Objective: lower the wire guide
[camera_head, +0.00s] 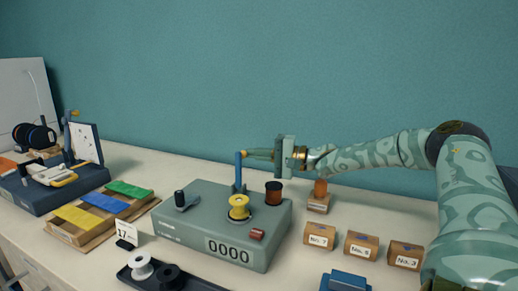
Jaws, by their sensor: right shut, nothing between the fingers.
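A grey-green winding machine (200,232) with a counter reading 0000 stands on the table. On its top are a yellow spool (239,207), a dark red-brown spool (273,192) and a black knob on a lever (181,199). A blue upright post (239,171), which looks like the wire guide, rises at its back edge with a small yellow tip. My right gripper (249,154) is shut and empty, with its fingertips at the top of the post; I cannot tell whether they touch it. My left gripper is not in view.
Several small numbered boxes (319,236) stand right of the machine. A black tray (147,282) with spools lies in front. A blue item (344,281) sits at front right. A rack of coloured strips (80,219) and another device (60,190) stand left.

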